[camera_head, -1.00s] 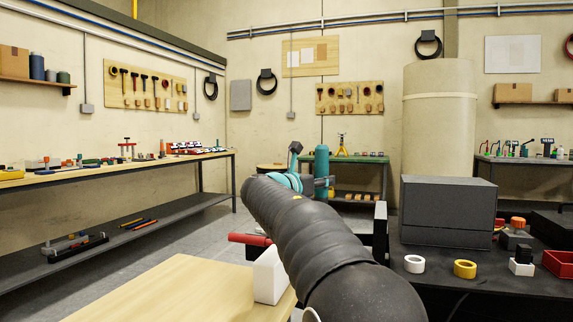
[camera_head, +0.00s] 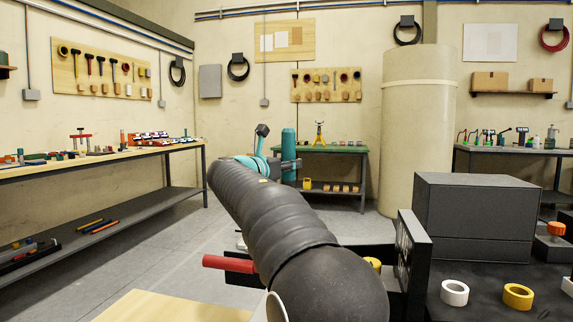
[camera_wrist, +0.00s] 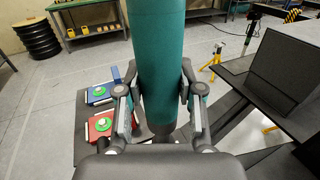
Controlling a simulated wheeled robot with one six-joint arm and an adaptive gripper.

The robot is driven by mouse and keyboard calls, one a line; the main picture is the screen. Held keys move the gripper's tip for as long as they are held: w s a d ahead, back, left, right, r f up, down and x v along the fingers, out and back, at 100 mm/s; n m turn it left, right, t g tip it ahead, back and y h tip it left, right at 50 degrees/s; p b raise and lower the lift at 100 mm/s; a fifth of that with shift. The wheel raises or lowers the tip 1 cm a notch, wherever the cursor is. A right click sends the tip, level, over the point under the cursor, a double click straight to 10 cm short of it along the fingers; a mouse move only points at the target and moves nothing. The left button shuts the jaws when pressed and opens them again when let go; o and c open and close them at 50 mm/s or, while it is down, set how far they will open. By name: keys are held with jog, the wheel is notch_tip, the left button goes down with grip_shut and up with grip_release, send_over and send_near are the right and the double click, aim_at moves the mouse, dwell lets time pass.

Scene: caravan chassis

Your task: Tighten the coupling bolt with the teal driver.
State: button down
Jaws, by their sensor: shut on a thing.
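The teal driver (camera_wrist: 160,60) is a thick teal cylinder that runs upward through the middle of the wrist view. My gripper (camera_wrist: 161,98) is shut around it, with a finger on each side. In the head view the teal driver (camera_head: 289,153) stands upright beyond my dark, ridged arm, at the gripper (camera_head: 268,160). It is held up in the air. I cannot make out the coupling bolt in either view. The driver, gripper and arm hide part of what lies behind them.
A red bar (camera_head: 228,264) and a black frame (camera_head: 412,250) lie close ahead, partly behind my arm. A dark box (camera_head: 475,215) stands at right. A long workbench (camera_head: 100,160) runs along the left. Grey floor (camera_head: 165,240) is clear between. Red (camera_wrist: 100,125) and blue (camera_wrist: 100,94) blocks show in the wrist view.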

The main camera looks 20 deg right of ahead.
aim_at(288, 184)
jog(key=shift+s+a+r+p, duration=0.1)
jog(key=shift+r+p, duration=0.2)
jog(key=shift+p, duration=0.05)
jog(key=shift+f+b, duration=1.85)
jog(key=shift+f, duration=1.2)
jog(key=shift+f+b, duration=0.7)
jog(key=shift+f, duration=0.65)
dwell(0.7)
jog(key=shift+r, duration=0.15)
